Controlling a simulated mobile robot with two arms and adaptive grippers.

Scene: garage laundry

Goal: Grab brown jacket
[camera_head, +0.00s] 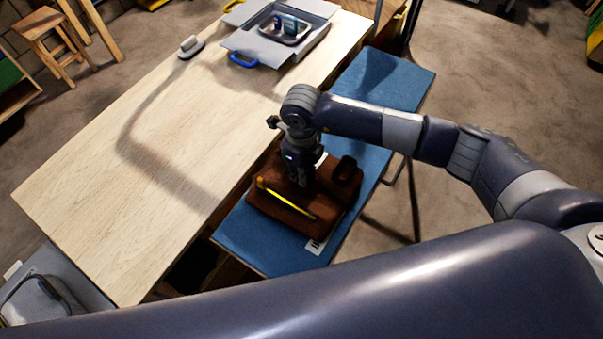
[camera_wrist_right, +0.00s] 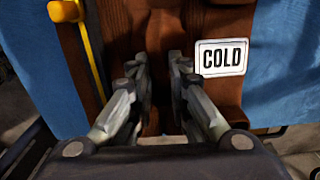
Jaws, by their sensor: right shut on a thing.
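The brown jacket (camera_head: 268,209) lies folded on the blue ironing board (camera_head: 250,246), near the wooden table's right edge. A yellow strip (camera_head: 287,204) lies diagonally across its top. My right gripper (camera_head: 303,182) points down onto the middle of the jacket and is shut on it; the exact contact is partly hidden by the fingers. In the right wrist view the two fingers (camera_wrist_right: 161,85) are close together over the brown cloth (camera_wrist_right: 120,35). A white label reading "COLD" (camera_wrist_right: 221,58) shows right of them. My left gripper is not in view.
The long wooden table (camera_head: 110,180) runs along the left, mostly bare. At its far end are a grey tray (camera_head: 310,55) holding a metal pan (camera_head: 283,36), and a small iron-like object (camera_head: 190,46). A wooden stool (camera_head: 45,30) stands at the upper left.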

